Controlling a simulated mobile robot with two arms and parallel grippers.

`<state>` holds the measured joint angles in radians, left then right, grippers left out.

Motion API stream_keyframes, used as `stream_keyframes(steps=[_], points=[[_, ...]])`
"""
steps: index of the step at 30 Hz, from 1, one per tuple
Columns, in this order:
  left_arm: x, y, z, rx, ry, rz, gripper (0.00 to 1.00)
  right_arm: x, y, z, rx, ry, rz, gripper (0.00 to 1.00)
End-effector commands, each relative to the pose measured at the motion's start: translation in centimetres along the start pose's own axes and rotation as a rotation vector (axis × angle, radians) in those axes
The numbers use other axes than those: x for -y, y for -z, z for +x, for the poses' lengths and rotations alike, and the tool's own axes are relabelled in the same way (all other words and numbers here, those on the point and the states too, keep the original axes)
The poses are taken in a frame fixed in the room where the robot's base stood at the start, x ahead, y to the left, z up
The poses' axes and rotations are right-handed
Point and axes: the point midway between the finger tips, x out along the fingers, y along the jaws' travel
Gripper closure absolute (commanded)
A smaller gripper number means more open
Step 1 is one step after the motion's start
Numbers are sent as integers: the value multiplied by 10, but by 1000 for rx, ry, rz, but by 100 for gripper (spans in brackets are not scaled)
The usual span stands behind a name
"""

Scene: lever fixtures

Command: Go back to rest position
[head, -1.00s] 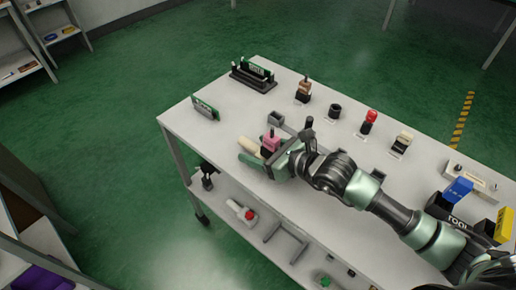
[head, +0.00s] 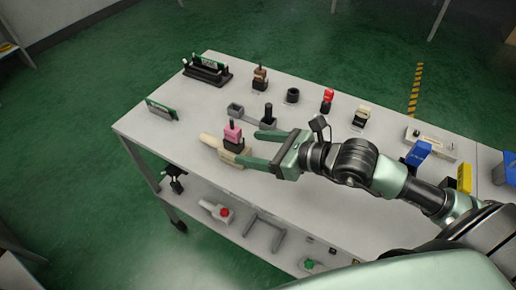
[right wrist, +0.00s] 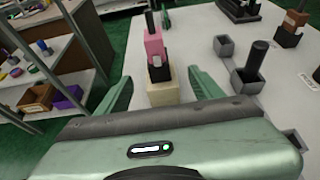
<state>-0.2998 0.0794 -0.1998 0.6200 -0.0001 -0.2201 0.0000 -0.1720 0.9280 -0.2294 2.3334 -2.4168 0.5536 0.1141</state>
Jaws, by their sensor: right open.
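My right gripper (head: 246,146) is open, over the table's near side, with its fingers pointing toward a lever fixture. That fixture has a pink block (head: 232,132) with a dark stem on top, and a cream base (head: 211,142). In the right wrist view the pink block (right wrist: 154,43) stands ahead, between and beyond the two open green fingers (right wrist: 158,92), with the cream base (right wrist: 163,92) below it. Nothing is held. My left gripper is not in view.
The white table (head: 320,205) holds several fixtures: a dark rack (head: 207,72), a brown block (head: 260,77), a red-topped one (head: 328,98) and a grey one with a black post (head: 268,115). Green floor lies around.

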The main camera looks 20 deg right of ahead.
Motion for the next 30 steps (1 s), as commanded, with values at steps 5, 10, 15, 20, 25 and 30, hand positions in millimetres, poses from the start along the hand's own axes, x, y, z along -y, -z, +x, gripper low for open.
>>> stream_keyframes(steps=[5,10,15,20,25,30], points=[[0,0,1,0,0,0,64,-1,0,-8,-1,-1,0,33],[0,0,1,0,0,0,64,0,-1,-8,0,-1,0,33],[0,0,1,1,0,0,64,0,-1,-8,0,-1,0,33],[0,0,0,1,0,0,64,0,-2,-8,0,-1,0,33],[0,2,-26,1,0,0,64,0,-26,-18,1,-1,-1,33],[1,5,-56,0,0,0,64,0,-54,-30,0,-1,-1,33]])
